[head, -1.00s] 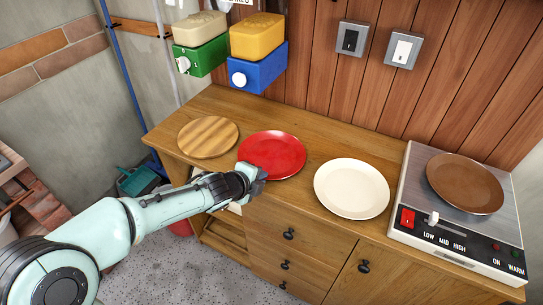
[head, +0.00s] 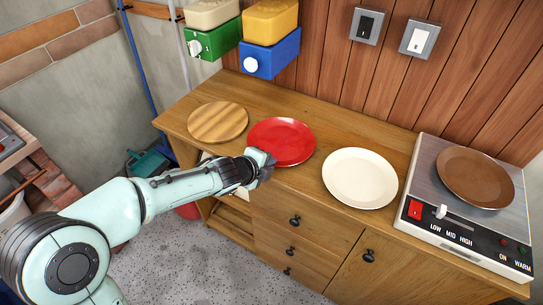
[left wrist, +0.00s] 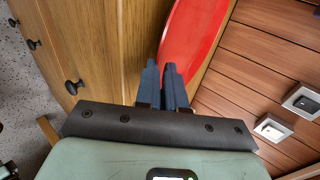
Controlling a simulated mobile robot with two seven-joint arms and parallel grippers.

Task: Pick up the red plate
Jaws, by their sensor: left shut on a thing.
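The red plate (head: 282,142) lies on the wooden cabinet top, between a round wooden board and a white plate. My left gripper (head: 266,165) is at the plate's near rim, at the front edge of the cabinet. In the left wrist view the gripper's dark fingers (left wrist: 165,85) are close together at the edge of the red plate (left wrist: 196,38), shut on its rim. The fingertips hide the gripped part of the rim. Any lift of the plate off the top is too small to tell. My right gripper is not in view.
A round wooden board (head: 218,122) lies to the left and a white plate (head: 360,178) to the right. A brown plate (head: 475,177) rests on a hot plate with a control panel (head: 447,222). Green (head: 212,40) and blue (head: 270,55) dispensers hang on the wall above.

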